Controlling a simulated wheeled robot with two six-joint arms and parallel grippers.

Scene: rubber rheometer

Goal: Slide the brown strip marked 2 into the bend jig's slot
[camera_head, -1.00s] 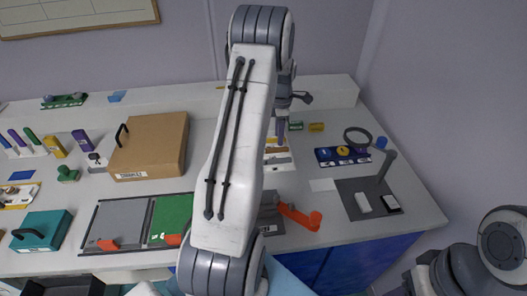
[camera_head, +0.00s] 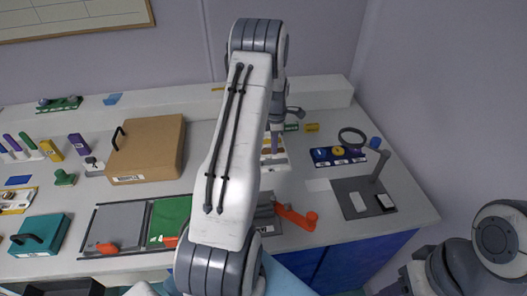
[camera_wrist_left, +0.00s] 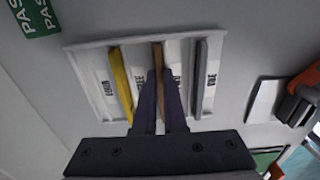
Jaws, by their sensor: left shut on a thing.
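A white tray (camera_wrist_left: 88,60) holds a yellow strip, a brown strip (camera_wrist_left: 158,52) and a grey strip, side by side. The tray also shows in the head view (camera_head: 281,166), partly behind my arm. My left gripper (camera_wrist_left: 158,78) is shut on the brown strip, which still lies among the others at the tray. No number on the strip is readable. In the head view the left gripper (camera_head: 275,142) points down at the tray. A grey fixture with an orange lever (camera_head: 296,217), seemingly the bend jig, stands nearer, partly hidden by my arm; its slot cannot be seen. My right gripper is out of view.
A yellow strip (camera_wrist_left: 121,85) and a grey strip (camera_wrist_left: 200,75) flank the held one closely. A brown box (camera_head: 146,150) stands left. A blue rack (camera_head: 337,156) and a dark mat with a magnifier stand (camera_head: 361,198) are right. A wall bounds the right side.

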